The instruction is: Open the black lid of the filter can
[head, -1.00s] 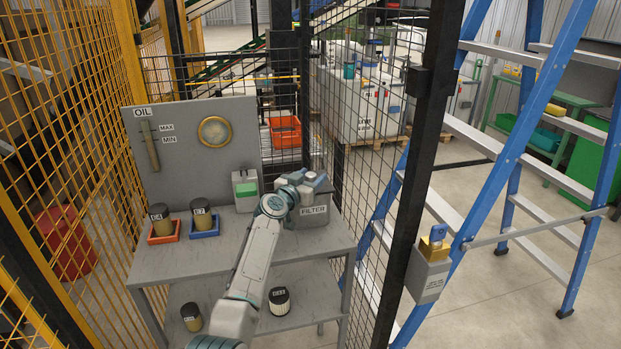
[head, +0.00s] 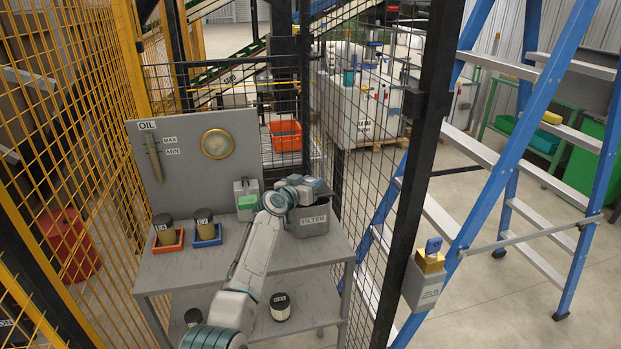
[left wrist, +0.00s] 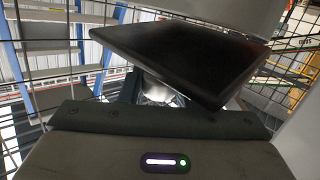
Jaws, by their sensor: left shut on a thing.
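The grey filter can (head: 313,224), labelled FILTER, stands at the right end of the grey bench. My left gripper (head: 310,186) is over the can's top and hides much of it in the head view. In the left wrist view a flat black plate, which looks like the black lid (left wrist: 185,60), is tilted close to the camera. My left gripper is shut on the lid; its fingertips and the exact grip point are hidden. My right gripper is not in view.
On the bench (head: 190,272) stand a grey box with a green part (head: 246,201) and two dark-topped jars in a red tray (head: 168,248) and a blue tray (head: 207,242). A mesh fence with a black post (head: 405,200) stands right of the bench.

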